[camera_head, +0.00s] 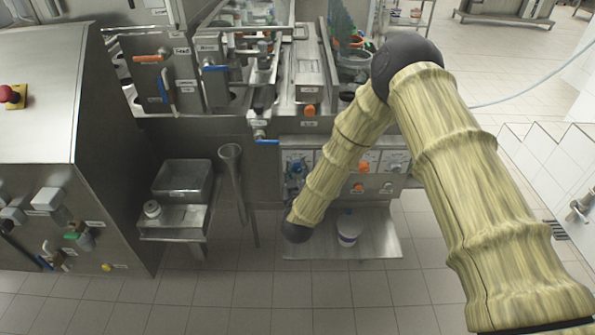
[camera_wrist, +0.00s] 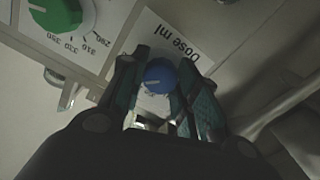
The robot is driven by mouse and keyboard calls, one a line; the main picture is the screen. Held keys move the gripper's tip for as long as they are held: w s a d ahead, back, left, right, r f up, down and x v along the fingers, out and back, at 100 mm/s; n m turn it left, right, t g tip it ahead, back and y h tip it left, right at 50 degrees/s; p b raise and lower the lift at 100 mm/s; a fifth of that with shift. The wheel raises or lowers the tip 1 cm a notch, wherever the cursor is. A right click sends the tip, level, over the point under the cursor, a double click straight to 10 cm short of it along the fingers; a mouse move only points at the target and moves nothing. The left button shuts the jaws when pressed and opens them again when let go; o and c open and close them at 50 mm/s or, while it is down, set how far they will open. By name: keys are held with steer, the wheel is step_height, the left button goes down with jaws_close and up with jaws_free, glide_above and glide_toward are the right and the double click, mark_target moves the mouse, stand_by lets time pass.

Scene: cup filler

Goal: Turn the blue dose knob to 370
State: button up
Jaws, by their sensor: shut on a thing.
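The blue dose knob (camera_wrist: 159,76) sits on a pale panel in the wrist view, next to a printed label (camera_wrist: 172,45) reading "Dose ml". A pale line shows on its face, pointing roughly left. My gripper (camera_wrist: 164,84) is shut on the knob, with one dark green-padded finger on each side of it. The scale around the knob is hidden by the fingers, so its value cannot be read.
A green knob (camera_wrist: 60,12) with a scale including 290, 310, 330 and 350 sits left of the blue one. Orange knobs (camera_head: 363,168) are on the same panel. A shelf (camera_head: 375,246) below holds a white tub (camera_head: 349,230). A steel box (camera_head: 183,178) stands on the left.

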steer(key=shift+f, duration=0.1)
stand_by(0.4)
steer(key=o, duration=1)
steer(key=s, duration=1.2)
